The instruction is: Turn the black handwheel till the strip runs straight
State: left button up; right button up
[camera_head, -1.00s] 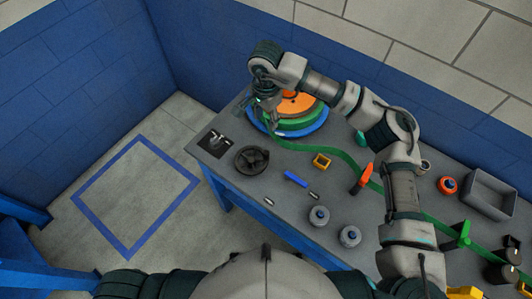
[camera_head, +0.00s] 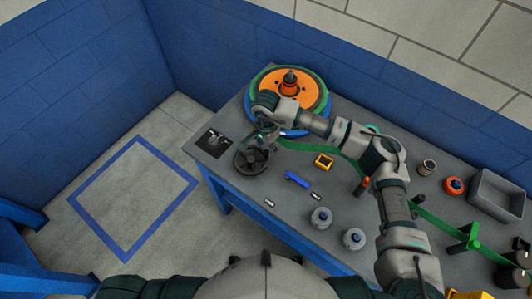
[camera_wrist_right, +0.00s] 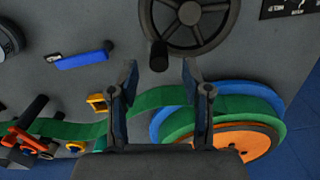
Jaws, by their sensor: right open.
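The black handwheel (camera_head: 245,166) lies near the left end of the grey table. In the right wrist view the handwheel (camera_wrist_right: 190,13) is at the top, its dark crank knob (camera_wrist_right: 158,56) pointing toward me. My right gripper (camera_head: 265,143) is over the handwheel's far edge. In the wrist view my right gripper (camera_wrist_right: 159,70) is open, with the knob just beyond and between its fingertips; contact cannot be told. The green strip (camera_head: 345,152) leaves the orange, green and blue reel (camera_head: 312,92) and curves rightward, partly hidden by my arm. My left gripper is out of view.
Left of the handwheel is a black label plate (camera_head: 213,143).

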aim_at(266, 152)
notch_tip(266, 152, down, 5)
jog(key=shift+r, duration=0.1)
jog(key=shift+c, duration=0.3)
grip_shut()
